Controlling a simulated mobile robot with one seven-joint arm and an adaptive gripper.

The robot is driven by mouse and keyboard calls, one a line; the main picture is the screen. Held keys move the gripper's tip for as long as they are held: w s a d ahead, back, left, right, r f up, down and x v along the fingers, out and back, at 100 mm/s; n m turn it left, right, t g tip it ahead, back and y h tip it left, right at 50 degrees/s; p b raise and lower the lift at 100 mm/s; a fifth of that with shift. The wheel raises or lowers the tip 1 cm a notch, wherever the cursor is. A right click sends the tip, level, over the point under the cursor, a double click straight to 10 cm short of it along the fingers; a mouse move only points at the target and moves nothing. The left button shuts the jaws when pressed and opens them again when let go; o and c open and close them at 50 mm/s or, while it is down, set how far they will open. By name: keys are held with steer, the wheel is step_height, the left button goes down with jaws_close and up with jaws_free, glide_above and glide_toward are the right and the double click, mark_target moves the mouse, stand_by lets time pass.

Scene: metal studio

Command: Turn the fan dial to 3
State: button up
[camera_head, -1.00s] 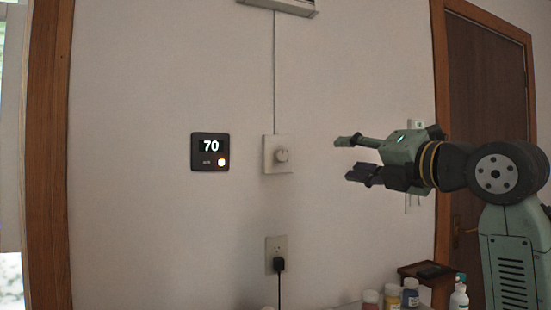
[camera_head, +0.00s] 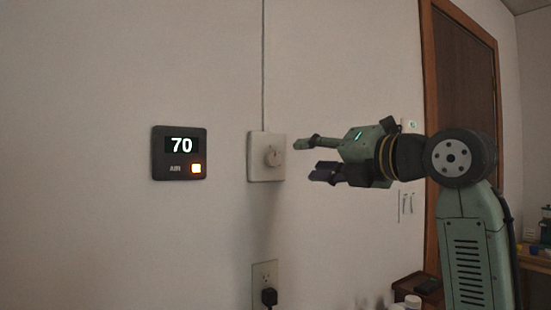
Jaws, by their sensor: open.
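The fan dial (camera_head: 273,156) is a small round pale knob on a square white wall plate (camera_head: 257,171). A cord or conduit runs up the wall from the plate. The dial's number markings are too small to read. My gripper (camera_head: 305,159) is open and empty, just right of the dial in the picture, with its fingers pointing left towards it. One finger shows above the other. A gap shows between the fingertips and the dial, and I see no contact.
A black panel (camera_head: 179,153) reading 70, with a lit orange button, is on the wall left of the dial. A wall outlet (camera_head: 264,275) with a black plug is below. A brown door (camera_head: 467,100) stands behind my arm. Small bottles or jars are at the lower right.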

mark_target(276, 158)
steer(key=p+x, duration=0.2)
steer(key=x, duration=0.7)
steer(key=shift+w+a, duration=0.2)
steer(key=shift+w, duration=0.05)
steer(key=shift+c, duration=0.5)
jaws_close()
